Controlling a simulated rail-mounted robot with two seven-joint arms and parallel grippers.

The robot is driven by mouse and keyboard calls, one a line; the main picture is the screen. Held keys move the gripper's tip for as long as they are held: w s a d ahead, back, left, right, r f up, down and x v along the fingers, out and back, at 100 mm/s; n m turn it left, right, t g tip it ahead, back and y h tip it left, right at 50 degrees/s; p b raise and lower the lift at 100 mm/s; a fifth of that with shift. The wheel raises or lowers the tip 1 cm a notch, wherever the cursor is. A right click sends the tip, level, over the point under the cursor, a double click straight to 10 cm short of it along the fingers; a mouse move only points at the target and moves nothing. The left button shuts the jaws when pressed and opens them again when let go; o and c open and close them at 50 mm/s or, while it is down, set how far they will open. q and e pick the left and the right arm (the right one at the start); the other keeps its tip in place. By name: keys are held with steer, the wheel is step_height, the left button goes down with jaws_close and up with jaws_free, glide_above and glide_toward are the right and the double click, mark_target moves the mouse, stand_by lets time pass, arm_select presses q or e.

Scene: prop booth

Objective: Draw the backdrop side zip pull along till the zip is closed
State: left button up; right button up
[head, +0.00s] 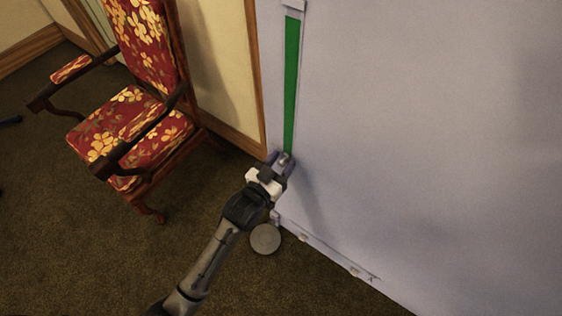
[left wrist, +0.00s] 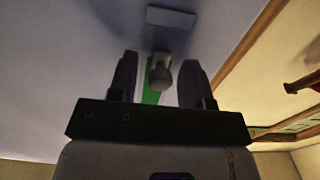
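The backdrop (head: 420,140) is a large pale lilac panel standing upright at the right. A green strip (head: 291,85) runs down its left side, from a pale block at the top to my left gripper. The zip pull (head: 285,158), a small grey knob, is at the strip's lower end. My left gripper (head: 280,157) is at the pull. In the left wrist view, the pull (left wrist: 161,74) stands between the two dark fingers, with a gap on each side, so the gripper is open around it. A grey block (left wrist: 170,17) lies beyond the pull. My right gripper is not in view.
A red floral armchair (head: 130,120) stands at the left, near the wooden-trimmed wall. A grey round disc (head: 265,239) is by the backdrop's lower left corner. Brown carpet (head: 90,260) lies clear at the lower left.

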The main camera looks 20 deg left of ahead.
mark_target(293, 20)
arm_select(q)
jaws_close()
steer(key=shift+r, duration=0.1)
stand_by(0.3)
step_height(293, 20, up, 38)
steer(key=p, duration=3.9)
steer(key=shift+f, duration=0.2)
steer(key=shift+o, duration=0.6)
jaws_free()
